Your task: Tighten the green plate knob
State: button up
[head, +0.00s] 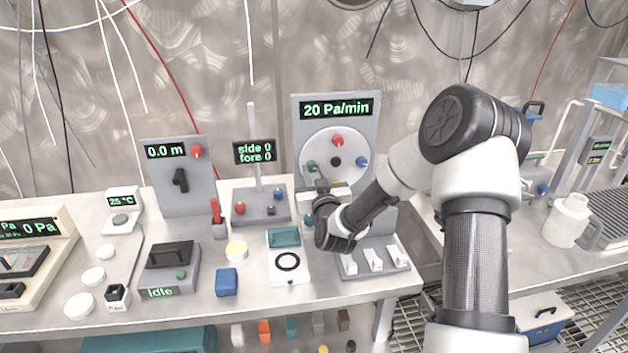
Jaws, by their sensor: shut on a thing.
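The round pale plate (346,142) is mounted on an upright grey panel under a display reading "20 Pa/min". A red knob (338,141) is at its top and a blue knob (362,161) at its right. The green plate knob (311,166) is at the plate's left side. My gripper (317,174) reaches up from below in front of the plate and is shut on the green knob, at its fingertips. My gripper and wrist hide the lower part of the plate.
A teal knob (308,220) sits low on the panel beside my wrist. A stand with a "side 0 fore 0" display (255,151) is to the left. A white device with a black ring (288,262) and a row of white switches (375,260) stand in front.

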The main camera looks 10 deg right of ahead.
jog(key=shift+m+b, duration=0.55)
jog(key=shift+m, duration=0.45)
jog(key=o, duration=1)
jog(key=shift+o, duration=0.2)
jog(key=s+p, duration=0.5)
jog(key=s, duration=1.2)
jog(key=shift+s, duration=0.2)
